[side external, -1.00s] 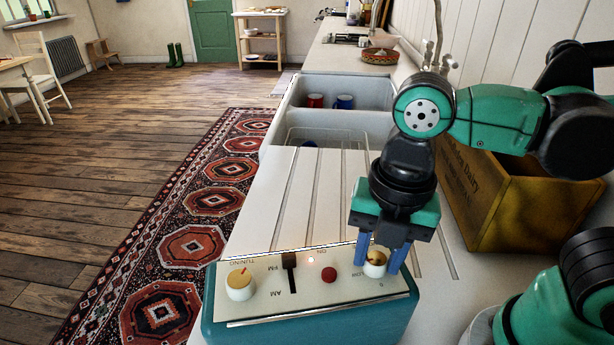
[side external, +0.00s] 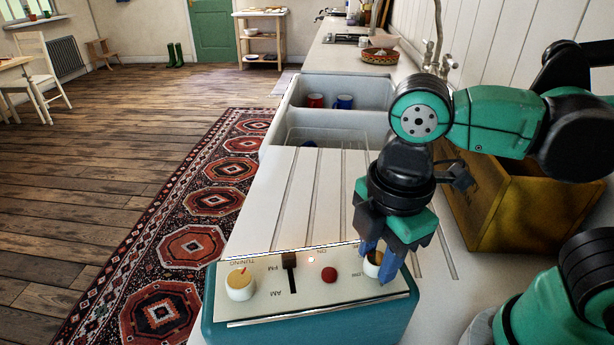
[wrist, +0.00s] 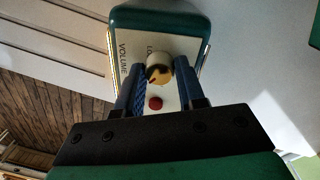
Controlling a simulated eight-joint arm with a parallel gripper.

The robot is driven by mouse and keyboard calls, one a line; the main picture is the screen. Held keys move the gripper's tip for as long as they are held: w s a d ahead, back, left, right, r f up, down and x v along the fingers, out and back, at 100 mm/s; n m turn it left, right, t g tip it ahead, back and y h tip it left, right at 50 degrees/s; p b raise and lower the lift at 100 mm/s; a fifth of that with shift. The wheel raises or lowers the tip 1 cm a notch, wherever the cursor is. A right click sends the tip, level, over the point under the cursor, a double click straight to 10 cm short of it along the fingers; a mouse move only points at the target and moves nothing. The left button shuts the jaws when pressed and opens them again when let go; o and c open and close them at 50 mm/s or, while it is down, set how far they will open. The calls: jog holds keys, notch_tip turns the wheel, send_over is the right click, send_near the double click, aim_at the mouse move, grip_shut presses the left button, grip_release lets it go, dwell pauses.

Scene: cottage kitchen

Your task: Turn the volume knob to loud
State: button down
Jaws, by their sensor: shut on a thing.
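The teal radio (side external: 310,328) stands on the counter with a cream control panel on top. The volume knob (side external: 372,262), cream with a tan cap, is at the panel's right end, partly hidden by my gripper (side external: 376,270). In the wrist view, the knob (wrist: 158,68) sits between the tips of my two blue fingers, beside the printed word VOLUME. A dark red pointer mark shows on its cap. My gripper is shut on the knob from above and is turned at an angle to the radio.
A red button (side external: 329,275), a dark slider (side external: 290,272) and the tuning knob (side external: 240,284) sit left of the volume knob. A wooden crate (side external: 520,215) stands at the right. The sink (side external: 335,92) and grooved drainboard (side external: 300,200) lie behind.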

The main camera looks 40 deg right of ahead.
jog(key=m, duration=0.5)
jog(key=shift+m, duration=0.3)
jog(key=m, duration=1)
jog(key=shift+a+m+g, duration=0.1)
jog(key=shift+m+g, duration=0.2)
jog(key=shift+m, duration=2.3)
jog(key=c, duration=0.5)
grip_release()
